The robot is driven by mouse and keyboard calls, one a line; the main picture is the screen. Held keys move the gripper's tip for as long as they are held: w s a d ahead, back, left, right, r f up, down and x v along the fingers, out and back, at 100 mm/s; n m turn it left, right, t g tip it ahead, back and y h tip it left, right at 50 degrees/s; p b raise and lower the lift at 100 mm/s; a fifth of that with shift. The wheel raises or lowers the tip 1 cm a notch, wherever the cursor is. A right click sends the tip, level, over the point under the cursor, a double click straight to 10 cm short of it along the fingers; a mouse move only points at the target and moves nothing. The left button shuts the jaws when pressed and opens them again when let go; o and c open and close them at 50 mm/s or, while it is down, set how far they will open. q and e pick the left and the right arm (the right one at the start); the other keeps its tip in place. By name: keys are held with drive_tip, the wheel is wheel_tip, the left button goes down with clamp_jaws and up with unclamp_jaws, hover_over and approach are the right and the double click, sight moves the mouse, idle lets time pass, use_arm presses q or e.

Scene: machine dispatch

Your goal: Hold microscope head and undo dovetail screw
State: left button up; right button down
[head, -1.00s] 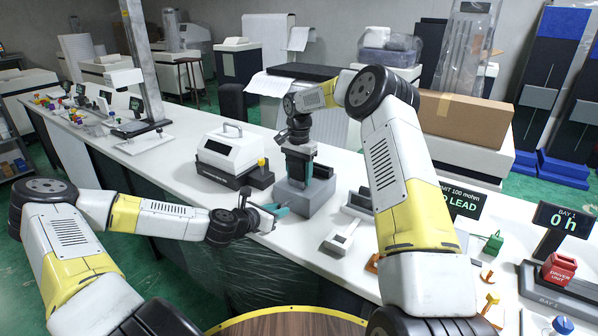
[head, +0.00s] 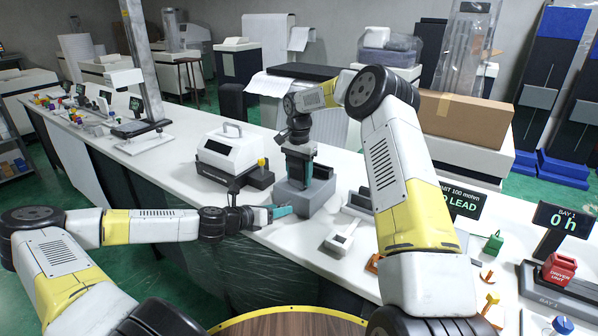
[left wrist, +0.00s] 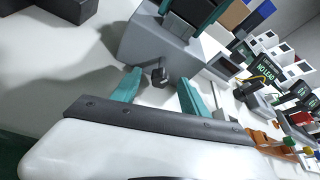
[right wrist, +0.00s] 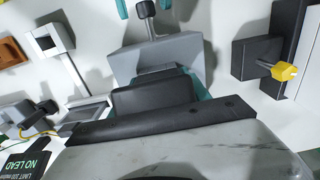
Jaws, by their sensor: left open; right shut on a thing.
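The microscope head is a dark block (right wrist: 150,98) seated on a grey base (head: 305,199) on the white bench. My right gripper (head: 302,168) is shut on it from above, its teal fingers beside the block and partly hidden in the right wrist view. The dovetail screw has a dark knob (left wrist: 159,76) on a short stem out of the base's side; it also shows at the top of the right wrist view (right wrist: 147,8). My left gripper (left wrist: 158,92) is open, with the knob between and just beyond its teal fingertips. In the head view the left gripper (head: 280,212) is beside the base.
A white instrument (head: 229,150) with a handle stands left of the base, with a yellow knob (right wrist: 285,72) on the dark unit beside it. A small white meter (head: 342,237) lies right of the base. A "NO LEAD" display (head: 455,200) stands further right.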

use_arm(q)
drive_tip(key=shift+s+a, duration=0.6)
drive_tip(key=shift+s, duration=0.25)
drive_tip(key=shift+s+a, duration=0.6)
drive_tip(key=shift+s, duration=0.2)
use_arm(e)
drive_tip(key=shift+c, duration=2.2)
unclamp_jaws()
